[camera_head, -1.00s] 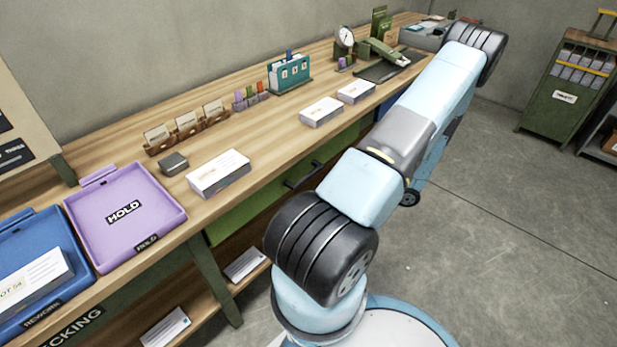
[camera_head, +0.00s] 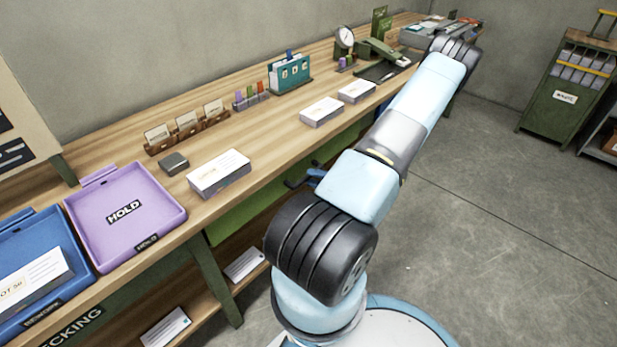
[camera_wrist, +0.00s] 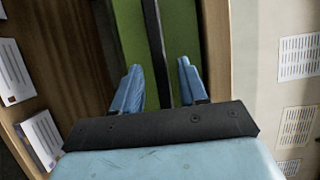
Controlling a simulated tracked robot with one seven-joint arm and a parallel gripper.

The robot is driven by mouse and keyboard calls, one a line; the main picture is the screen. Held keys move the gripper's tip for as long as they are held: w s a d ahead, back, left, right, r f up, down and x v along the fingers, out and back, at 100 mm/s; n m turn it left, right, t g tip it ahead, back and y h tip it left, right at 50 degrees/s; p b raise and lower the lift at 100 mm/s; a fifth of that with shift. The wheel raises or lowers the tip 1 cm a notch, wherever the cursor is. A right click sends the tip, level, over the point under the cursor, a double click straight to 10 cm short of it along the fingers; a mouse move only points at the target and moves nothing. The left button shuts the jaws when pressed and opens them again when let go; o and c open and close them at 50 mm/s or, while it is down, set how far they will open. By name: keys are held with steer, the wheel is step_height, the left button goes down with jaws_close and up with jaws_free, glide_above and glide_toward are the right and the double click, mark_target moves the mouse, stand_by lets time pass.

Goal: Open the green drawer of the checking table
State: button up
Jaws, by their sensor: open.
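The green drawer (camera_head: 240,212) is under the wooden top of the checking table (camera_head: 265,170), and its front looks flush. Its dark bar handle (camera_head: 297,183) shows beside my arm, which hides the right part of the drawer. The blue fingers of my gripper (camera_head: 316,173) show partly at the handle, behind my arm. In the wrist view my gripper (camera_wrist: 160,70) is open, one finger on each side of the dark handle (camera_wrist: 153,30), with gaps on both sides. The green drawer front (camera_wrist: 129,30) lies behind it. Depth between fingertips and handle is hard to tell.
The table top carries a purple HOLD tray (camera_head: 125,215), a blue tray (camera_head: 60,300) and a white packet stack (camera_head: 219,175) above the drawer. A lower shelf (camera_head: 205,298) holds packets. The floor (camera_head: 480,230) right of my arm is clear.

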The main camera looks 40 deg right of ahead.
steer(key=shift+x, duration=1.4)
jaws_close()
